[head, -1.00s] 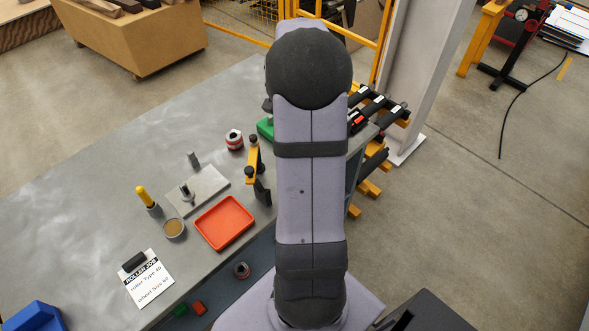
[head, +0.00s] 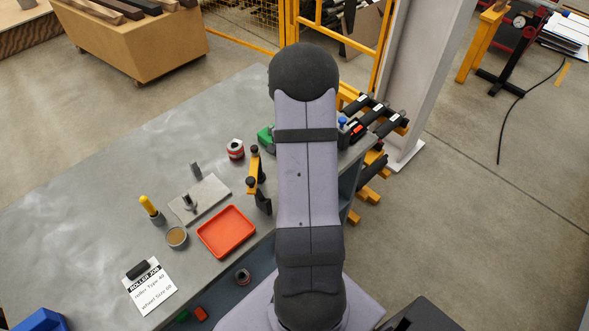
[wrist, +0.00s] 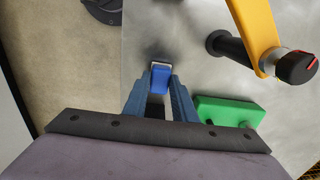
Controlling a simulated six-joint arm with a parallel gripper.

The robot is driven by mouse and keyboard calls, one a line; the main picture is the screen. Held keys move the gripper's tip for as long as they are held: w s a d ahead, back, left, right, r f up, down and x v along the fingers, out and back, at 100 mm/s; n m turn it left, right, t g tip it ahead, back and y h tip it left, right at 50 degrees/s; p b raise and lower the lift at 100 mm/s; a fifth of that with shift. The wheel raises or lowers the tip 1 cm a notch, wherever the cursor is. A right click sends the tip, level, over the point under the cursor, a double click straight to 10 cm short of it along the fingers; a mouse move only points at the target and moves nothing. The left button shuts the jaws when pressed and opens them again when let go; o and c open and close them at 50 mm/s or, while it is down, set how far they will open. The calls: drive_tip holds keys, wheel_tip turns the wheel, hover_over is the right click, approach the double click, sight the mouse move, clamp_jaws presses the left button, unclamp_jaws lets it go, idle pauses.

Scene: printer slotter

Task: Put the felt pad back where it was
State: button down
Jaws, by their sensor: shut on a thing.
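My gripper (wrist: 160,82) is shut on a small blue block (wrist: 160,76) with a pale strip along its far edge. It looks like the felt pad, but the felt itself is not clearly visible. The block is between the fingertips, near the edge of the grey bench; I cannot tell whether it touches the bench. In the head view my arm hides the gripper and the held block. A green block (wrist: 228,112) lies right of the fingers; part of it also shows left of my arm in the head view (head: 266,138).
A yellow bracket (wrist: 254,30) with dark knobs stands right of the gripper. The grey bench (head: 100,190) holds an orange tray (head: 226,232), a metal plate (head: 212,188), a yellow-handled tool (head: 148,205) and a job card (head: 152,290). A roller rack (head: 375,112) is at right. The bench's left is largely clear.

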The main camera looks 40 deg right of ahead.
drive_tip(key=shift+f, duration=0.15)
drive_tip(key=shift+f, duration=0.15)
drive_tip(key=c, duration=1.5)
unclamp_jaws()
drive_tip(key=shift+o, duration=0.2)
wheel_tip(320, 180, up, 12)
drive_tip(key=b, duration=0.3)
drive_tip(key=shift+r, duration=0.25)
